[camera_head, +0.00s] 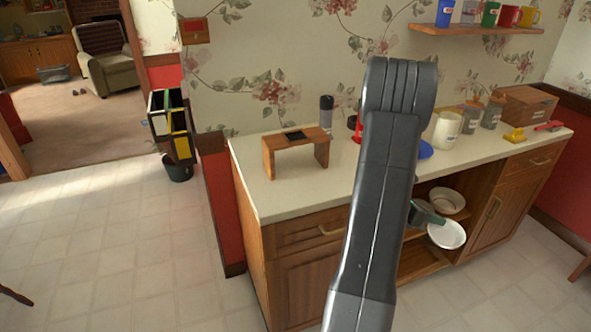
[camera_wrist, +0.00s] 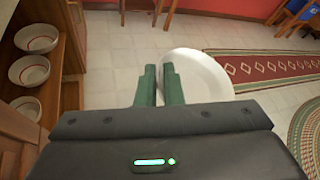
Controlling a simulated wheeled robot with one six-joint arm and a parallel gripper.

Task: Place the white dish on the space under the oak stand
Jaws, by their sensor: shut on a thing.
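The white dish (camera_head: 449,236) is held out in front of the cabinet's open shelves, clear of the counter. My gripper (camera_head: 432,218) is shut on its edge. In the wrist view, the green fingers of my gripper (camera_wrist: 159,88) pinch the near left side of the dish (camera_wrist: 207,72), partly hiding it. The oak stand (camera_head: 322,154) is on the left part of the counter, with a small dark object on its top. The space under it looks empty. My arm hides part of the counter to the right of the stand.
The counter (camera_head: 270,205) is bare in front of the stand. A dark bottle (camera_head: 326,110) stands behind it. A white canister (camera_head: 447,130) and jars are farther right. Bowls (camera_wrist: 30,70) sit on the open shelves. A mug shelf (camera_head: 470,29) hangs above.

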